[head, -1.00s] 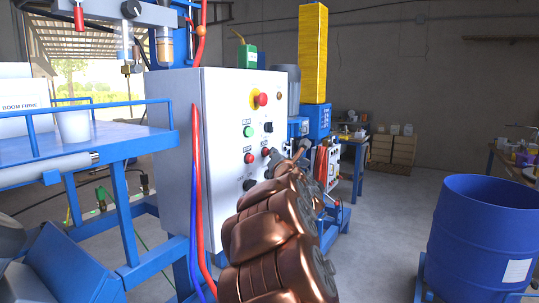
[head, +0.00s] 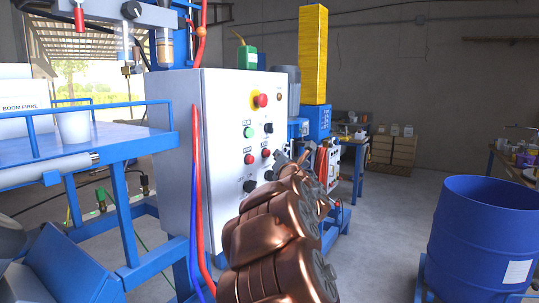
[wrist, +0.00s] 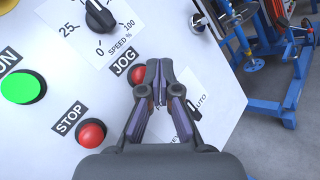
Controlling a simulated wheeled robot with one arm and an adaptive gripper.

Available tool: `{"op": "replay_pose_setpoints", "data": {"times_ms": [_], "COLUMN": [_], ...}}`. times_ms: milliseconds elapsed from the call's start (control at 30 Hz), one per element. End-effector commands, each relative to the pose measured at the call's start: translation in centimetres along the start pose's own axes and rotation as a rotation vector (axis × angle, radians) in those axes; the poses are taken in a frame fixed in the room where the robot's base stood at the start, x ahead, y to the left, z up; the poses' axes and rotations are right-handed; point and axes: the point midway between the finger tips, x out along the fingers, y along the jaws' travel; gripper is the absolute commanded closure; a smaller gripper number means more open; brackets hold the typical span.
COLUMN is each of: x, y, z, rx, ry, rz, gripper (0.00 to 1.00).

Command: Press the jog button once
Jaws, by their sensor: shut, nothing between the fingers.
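The jog button is a red dome under the JOG label in the wrist view (wrist: 138,74), partly hidden by my gripper. In the head view it is the right-hand red button (head: 266,153) on the white control panel (head: 226,205). My gripper (wrist: 159,66) is shut and empty. Its fingertips overlap the right edge of the jog button in the wrist view; whether they touch it I cannot tell. In the head view my gripper (head: 280,157) is just right of the button, with my copper arm below.
Near the jog button are the red STOP button (wrist: 90,132), the green RUN button (wrist: 22,87) and the black speed knob (wrist: 98,15). A selector marked AUTO is mostly hidden behind my gripper. A red emergency stop (head: 262,100) is higher. A blue drum (head: 483,235) stands right.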

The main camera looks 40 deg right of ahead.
Motion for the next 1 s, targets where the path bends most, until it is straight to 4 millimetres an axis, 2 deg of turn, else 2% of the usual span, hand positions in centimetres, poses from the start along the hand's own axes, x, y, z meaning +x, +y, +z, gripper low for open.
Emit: {"op": "replay_pose_setpoints", "data": {"times_ms": [467, 1000], "x": [-0.4, -3.3], "y": [-0.2, -2.2], "z": [0.3, 2.6], "rx": [0.0, -0.002], "ry": [-0.001, -0.002], "rz": [0.002, 0.003], "gripper": [1.0, 1.0]}}
